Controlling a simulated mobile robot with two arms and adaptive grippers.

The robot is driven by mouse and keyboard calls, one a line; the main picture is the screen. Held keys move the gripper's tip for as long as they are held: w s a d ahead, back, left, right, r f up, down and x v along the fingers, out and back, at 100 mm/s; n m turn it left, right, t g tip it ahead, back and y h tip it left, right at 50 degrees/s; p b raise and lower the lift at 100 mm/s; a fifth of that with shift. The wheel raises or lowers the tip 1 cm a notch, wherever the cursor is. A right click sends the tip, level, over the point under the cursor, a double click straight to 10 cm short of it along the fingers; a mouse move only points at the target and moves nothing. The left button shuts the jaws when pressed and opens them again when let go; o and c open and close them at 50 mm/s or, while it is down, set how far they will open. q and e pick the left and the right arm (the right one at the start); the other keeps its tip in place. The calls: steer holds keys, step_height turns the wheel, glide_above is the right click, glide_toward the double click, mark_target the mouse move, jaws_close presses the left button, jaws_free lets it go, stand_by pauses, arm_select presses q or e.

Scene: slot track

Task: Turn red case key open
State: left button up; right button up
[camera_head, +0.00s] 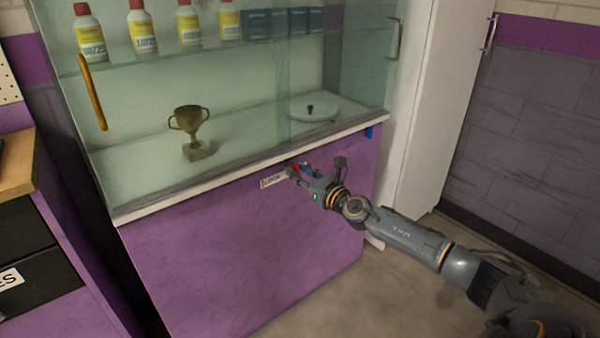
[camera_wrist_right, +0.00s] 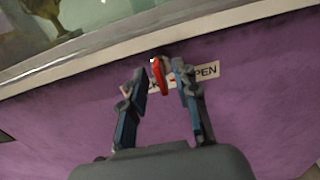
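The red key (camera_wrist_right: 158,76) sits at the front of the purple case (camera_head: 240,250), just under the white ledge, beside a white label (camera_wrist_right: 205,73) on which "PEN" can be read. My right gripper (camera_wrist_right: 162,80) is open, with one finger on each side of the key and a visible gap to it. In the head view the right gripper (camera_head: 292,172) reaches the case front from the right, and a bit of red (camera_head: 295,168) shows at its fingertips. The label (camera_head: 271,181) is just left of it. My left gripper is not in view.
The glass case above the ledge (camera_head: 245,172) holds a trophy (camera_head: 190,130), a white round plate (camera_head: 314,109) and a shelf of bottles (camera_head: 142,28). A yellow handle (camera_head: 92,95) is on the left glass. A white cabinet (camera_head: 440,90) stands at the right.

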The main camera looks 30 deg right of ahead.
jaws_close()
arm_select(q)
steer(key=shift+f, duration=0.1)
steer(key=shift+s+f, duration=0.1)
arm_select(e)
steer(key=shift+m, duration=0.3)
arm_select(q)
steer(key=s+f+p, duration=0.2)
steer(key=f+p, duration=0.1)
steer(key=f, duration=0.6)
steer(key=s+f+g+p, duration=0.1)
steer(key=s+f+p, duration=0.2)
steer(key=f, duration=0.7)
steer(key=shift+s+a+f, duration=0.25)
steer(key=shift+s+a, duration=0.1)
arm_select(e)
steer(key=shift+d+f+m, duration=0.1)
steer(key=shift+d+m, duration=0.05)
steer(key=shift+m, duration=4.2)
steer(key=shift+d+f+m, duration=0.1)
steer(key=shift+m, duration=4.25)
